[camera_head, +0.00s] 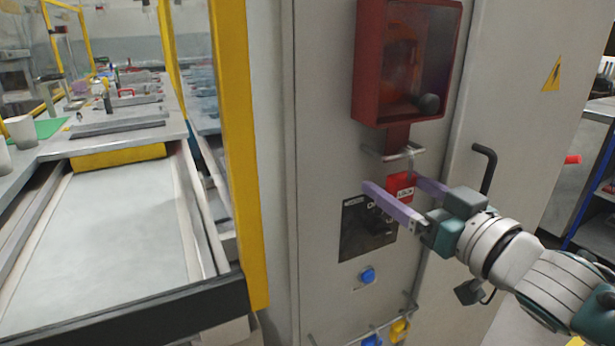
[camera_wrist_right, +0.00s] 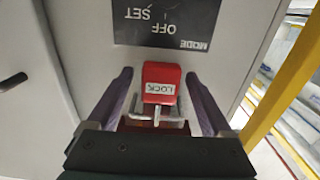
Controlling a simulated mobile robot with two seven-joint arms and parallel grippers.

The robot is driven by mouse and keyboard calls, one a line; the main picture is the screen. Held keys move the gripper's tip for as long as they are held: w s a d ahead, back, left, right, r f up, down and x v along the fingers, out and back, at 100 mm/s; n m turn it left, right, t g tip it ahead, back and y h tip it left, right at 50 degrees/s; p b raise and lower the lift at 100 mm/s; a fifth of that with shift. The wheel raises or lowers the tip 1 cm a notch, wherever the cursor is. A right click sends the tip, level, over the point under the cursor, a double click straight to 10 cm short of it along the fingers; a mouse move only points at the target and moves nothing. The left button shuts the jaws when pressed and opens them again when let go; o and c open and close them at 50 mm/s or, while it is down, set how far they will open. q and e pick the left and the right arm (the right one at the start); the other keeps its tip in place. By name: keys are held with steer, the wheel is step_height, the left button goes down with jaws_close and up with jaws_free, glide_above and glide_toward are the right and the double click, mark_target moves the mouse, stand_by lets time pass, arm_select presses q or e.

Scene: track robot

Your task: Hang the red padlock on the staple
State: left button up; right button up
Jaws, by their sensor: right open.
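The red padlock (camera_head: 400,184), with a white LOCK label, is upright against the grey cabinet, just below the metal staple (camera_head: 384,156). Its shackle meets the staple's bar and it appears to hang there; whether the shackle is closed I cannot tell. In the right wrist view the padlock (camera_wrist_right: 159,74) shows upside down, with the staple (camera_wrist_right: 145,117) at its shackle end. My right gripper (camera_head: 393,184) is open, with one purple finger on each side of the padlock. In the wrist view (camera_wrist_right: 158,78) gaps show between both fingers and the padlock. My left gripper is not in view.
A red open-fronted box (camera_head: 372,60) is above the staple. A black mode switch plate (camera_head: 352,240) and a blue button (camera_head: 367,275) are below. A black handle (camera_head: 489,165) juts out at right. A yellow post (camera_head: 236,150) and a conveyor (camera_head: 110,240) stand left.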

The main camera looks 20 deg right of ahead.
steer(key=s, duration=1)
steer(key=s+a+f+m+g+h, duration=0.1)
steer(key=s+a+f+g+h, duration=0.25)
steer(key=s+f+g, duration=0.4)
steer(key=s+a+r+n+g+y+p, duration=0.2)
steer(key=s+a+g+y, duration=0.1)
steer(key=s+a+g, duration=0.55)
step_height(320, 180, up, 36)
steer(key=s+d+t+p, duration=0.1)
steer(key=d+p, duration=0.1)
steer(key=p, duration=3.4)
steer(key=shift+r+t, duration=0.25)
steer(key=shift+t, duration=0.05)
steer(key=shift+h, duration=0.25)
